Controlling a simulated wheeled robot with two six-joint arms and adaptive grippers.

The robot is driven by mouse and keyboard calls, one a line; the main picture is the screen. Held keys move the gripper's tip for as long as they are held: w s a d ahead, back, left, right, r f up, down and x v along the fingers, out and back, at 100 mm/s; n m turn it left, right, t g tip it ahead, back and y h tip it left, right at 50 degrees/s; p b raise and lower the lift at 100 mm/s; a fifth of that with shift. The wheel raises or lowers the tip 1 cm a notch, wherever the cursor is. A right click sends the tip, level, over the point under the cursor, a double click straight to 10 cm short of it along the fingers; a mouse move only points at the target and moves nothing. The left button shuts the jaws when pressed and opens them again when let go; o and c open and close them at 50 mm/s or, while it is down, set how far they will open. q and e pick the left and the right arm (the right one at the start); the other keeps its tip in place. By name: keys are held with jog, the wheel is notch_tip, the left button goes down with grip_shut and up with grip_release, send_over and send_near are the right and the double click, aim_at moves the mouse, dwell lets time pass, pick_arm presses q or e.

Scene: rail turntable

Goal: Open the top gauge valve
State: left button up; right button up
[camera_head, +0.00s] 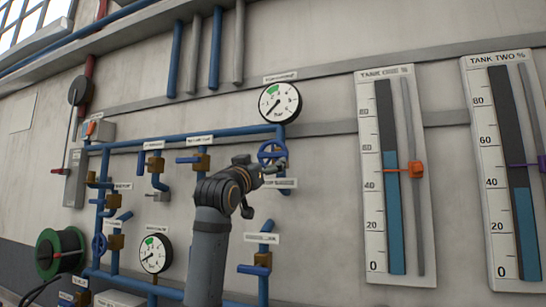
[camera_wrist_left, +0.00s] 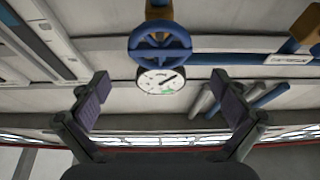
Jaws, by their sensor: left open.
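The top gauge (camera_head: 280,103) is a round white dial with a black rim and a green sector on the upper blue pipe. Just below it is the top gauge valve, a blue handwheel (camera_head: 268,150). My left gripper (camera_head: 277,168) is at the wheel's lower side in the head view and partly covers it. In the left wrist view, which is upside down, the open fingers of my left gripper (camera_wrist_left: 160,79) stand wide apart. The blue wheel (camera_wrist_left: 160,42) shows ahead between and above them, apart from both pads, with the gauge (camera_wrist_left: 160,80) behind. My right gripper is not in view.
A lower gauge (camera_head: 154,253), blue pipes and several brass valves (camera_head: 202,162) are left of my arm. Two tank level panels (camera_head: 392,170) with sliders stand to the right. A hose reel (camera_head: 60,252) is at lower left. Bare wall lies between the gauge and the panels.

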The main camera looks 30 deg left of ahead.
aim_at(271, 155)
pick_arm(q)
jog(key=p+x, duration=0.6)
jog(key=x, duration=0.3)
jog(key=shift+a+r, duration=0.1)
jog(key=shift+r, duration=0.05)
jog(key=shift+w, duration=0.2)
jog(key=shift+s, duration=0.1)
jog(key=c, duration=0.8)
